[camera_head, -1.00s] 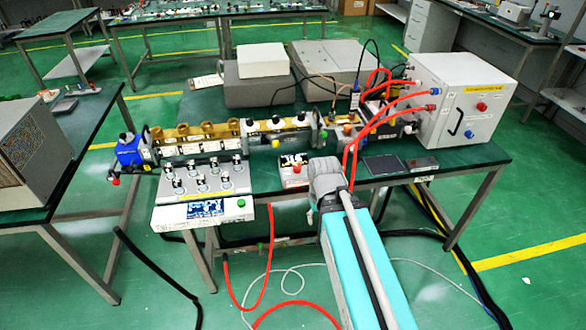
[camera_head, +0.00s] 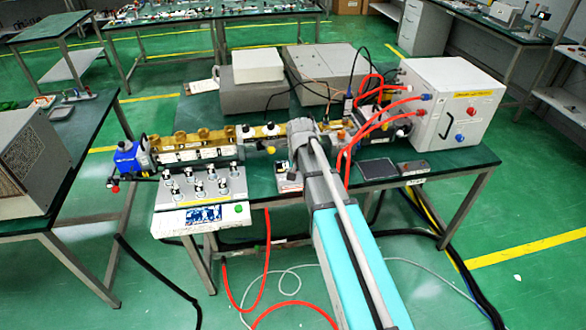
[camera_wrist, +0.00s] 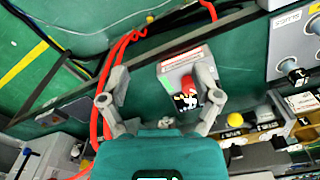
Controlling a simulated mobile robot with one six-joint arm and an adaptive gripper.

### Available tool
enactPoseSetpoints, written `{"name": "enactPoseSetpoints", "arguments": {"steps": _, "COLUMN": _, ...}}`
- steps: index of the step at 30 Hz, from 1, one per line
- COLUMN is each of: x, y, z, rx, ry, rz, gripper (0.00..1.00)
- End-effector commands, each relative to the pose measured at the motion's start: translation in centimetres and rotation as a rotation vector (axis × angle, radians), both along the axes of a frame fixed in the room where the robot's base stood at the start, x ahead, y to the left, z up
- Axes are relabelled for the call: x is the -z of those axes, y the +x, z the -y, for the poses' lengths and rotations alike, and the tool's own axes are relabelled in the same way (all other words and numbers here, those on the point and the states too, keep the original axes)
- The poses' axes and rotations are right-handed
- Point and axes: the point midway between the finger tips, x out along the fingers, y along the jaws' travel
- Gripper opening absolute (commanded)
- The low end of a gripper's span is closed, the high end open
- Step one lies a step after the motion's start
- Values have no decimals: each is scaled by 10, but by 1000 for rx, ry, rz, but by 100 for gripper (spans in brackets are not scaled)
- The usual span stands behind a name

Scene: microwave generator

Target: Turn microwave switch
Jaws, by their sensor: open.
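In the wrist view, a small white box (camera_wrist: 183,75) with a red knob (camera_wrist: 187,86) and a black-and-white label sits between the fingers of my gripper (camera_wrist: 161,76). My gripper is open, with one finger on each side of the box. I cannot tell whether either finger touches it. In the head view, the same small box (camera_head: 285,184) stands near the table's front edge, partly behind my arm. Its red knob and my fingers are hidden there by my arm.
The green-topped table (camera_head: 265,192) carries a brass waveguide row (camera_head: 195,142), a grey panel with several knobs (camera_head: 200,188) and a white cabinet (camera_head: 445,97). Red hoses (camera_head: 373,127) run close to my arm's right. A dark flat plate (camera_head: 378,169) lies right of them.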

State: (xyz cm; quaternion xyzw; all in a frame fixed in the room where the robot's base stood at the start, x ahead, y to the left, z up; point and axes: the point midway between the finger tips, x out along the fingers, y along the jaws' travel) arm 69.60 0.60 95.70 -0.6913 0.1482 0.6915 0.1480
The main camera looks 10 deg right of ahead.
Motion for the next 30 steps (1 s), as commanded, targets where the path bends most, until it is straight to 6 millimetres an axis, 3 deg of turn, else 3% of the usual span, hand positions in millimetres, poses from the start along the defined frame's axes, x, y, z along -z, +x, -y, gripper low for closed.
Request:
{"name": "enactPoseSetpoints", "arguments": {"steps": 1, "x": -13, "y": 35, "z": 0, "rx": 54, "ry": 0, "rz": 0, "gripper": 81}}
{"name": "enactPoseSetpoints", "arguments": {"steps": 3, "x": -20, "y": 62, "z": 0, "rx": 131, "ry": 0, "rz": 0, "gripper": 81}}
{"name": "enactPoseSetpoints", "arguments": {"steps": 6, "x": -28, "y": 94, "z": -1, "rx": 226, "ry": 0, "rz": 0, "gripper": 81}}
{"name": "enactPoseSetpoints", "arguments": {"steps": 10, "x": -34, "y": 120, "z": -1, "rx": 312, "ry": 0, "rz": 0, "gripper": 81}}
{"name": "enactPoseSetpoints", "arguments": {"steps": 15, "x": -36, "y": 132, "z": -1, "rx": 360, "ry": 0, "rz": 0, "gripper": 81}}
{"name": "enactPoseSetpoints", "arguments": {"steps": 30, "x": -33, "y": 131, "z": 0, "rx": 361, "ry": 0, "rz": 0, "gripper": 81}}
